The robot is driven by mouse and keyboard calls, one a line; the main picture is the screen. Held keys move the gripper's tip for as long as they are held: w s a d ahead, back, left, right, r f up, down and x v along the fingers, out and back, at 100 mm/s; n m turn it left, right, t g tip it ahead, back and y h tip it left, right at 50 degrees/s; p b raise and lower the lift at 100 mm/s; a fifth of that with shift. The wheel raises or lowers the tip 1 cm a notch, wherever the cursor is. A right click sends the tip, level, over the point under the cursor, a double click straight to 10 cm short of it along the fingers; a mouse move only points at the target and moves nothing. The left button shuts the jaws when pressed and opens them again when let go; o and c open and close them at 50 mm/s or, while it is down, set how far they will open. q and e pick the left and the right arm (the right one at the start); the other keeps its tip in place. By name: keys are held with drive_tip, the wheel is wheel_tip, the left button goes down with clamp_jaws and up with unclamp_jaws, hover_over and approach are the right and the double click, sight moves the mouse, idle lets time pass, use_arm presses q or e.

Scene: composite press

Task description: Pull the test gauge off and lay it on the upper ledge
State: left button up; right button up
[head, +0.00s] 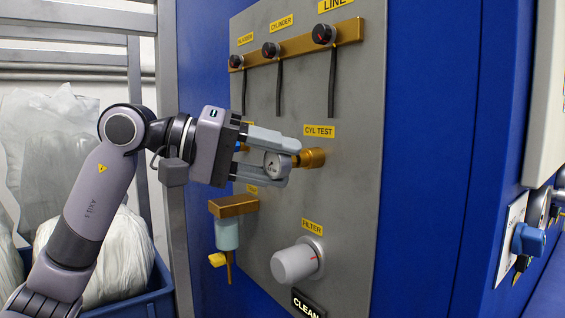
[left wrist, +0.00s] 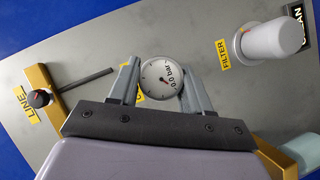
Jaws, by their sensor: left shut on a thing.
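The test gauge (head: 274,165) is a small round white dial between the fingers of my left gripper (head: 291,163). A brass fitting (head: 311,158) sticks out of the grey panel under the CYL TEST label, just beyond the fingertips. The fingers hide where gauge and fitting meet, so I cannot tell if they are joined. I cannot make out a plain upper ledge. My right gripper is not in view.
The grey panel (head: 345,225) carries a brass bar (head: 300,43) with black knobs and hanging levers above my gripper. A white FILTER knob (head: 295,262) and a brass block (head: 233,206) with a pale bowl sit below. Bagged material stands in a blue bin (head: 150,300).

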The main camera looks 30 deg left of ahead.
use_arm(q)
drive_tip(key=shift+s+a+b, duration=0.3)
drive_tip(key=shift+s+b, duration=0.1)
drive_tip(key=shift+s, duration=0.35)
drive_tip(key=shift+s+a+b, duration=0.3)
drive_tip(key=shift+s+b, duration=0.1)
drive_tip(key=shift+s, duration=0.3)
drive_tip(key=shift+s+a+b, duration=0.3)
drive_tip(key=shift+s+b, duration=0.1)
drive_tip(key=shift+s, duration=0.35)
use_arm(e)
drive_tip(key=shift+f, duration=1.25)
use_arm(q)
drive_tip(key=shift+f, duration=0.1)
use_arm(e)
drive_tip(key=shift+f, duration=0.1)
